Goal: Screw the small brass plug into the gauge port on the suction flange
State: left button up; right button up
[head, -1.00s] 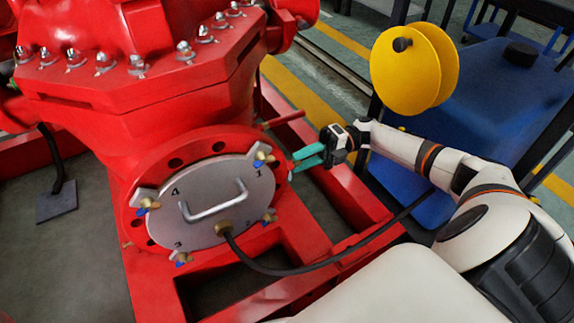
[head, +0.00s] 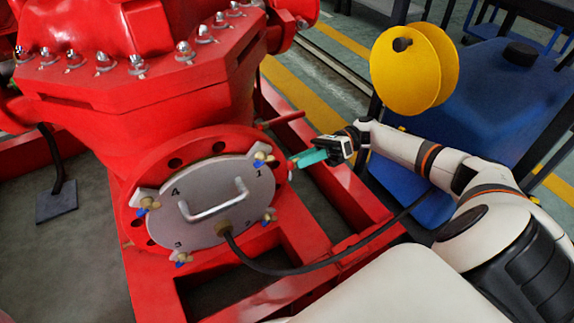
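My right gripper (head: 303,160) has teal fingers and reaches in from the right to the right rim of the red suction flange (head: 137,216). Its fingertips are at or very near the rim. The fingers overlap in this view, so any gap between them is hidden. The small brass plug cannot be made out; a tiny pale spot shows by the fingertips. The gauge port cannot be made out either. My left gripper is not in view.
A grey cover plate (head: 200,180) with a handle (head: 215,205) and brass wing nuts closes the flange. A black cable (head: 290,270) runs from it to the right. Red frame beams lie below my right gripper. A yellow spool (head: 400,75) and blue tank (head: 500,95) stand behind my arm.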

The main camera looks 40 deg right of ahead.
jog(key=shift+n, duration=0.5)
grip_shut()
jog(key=shift+b, duration=0.5)
jog(key=m, duration=2.4)
jog(key=shift+a, duration=0.1)
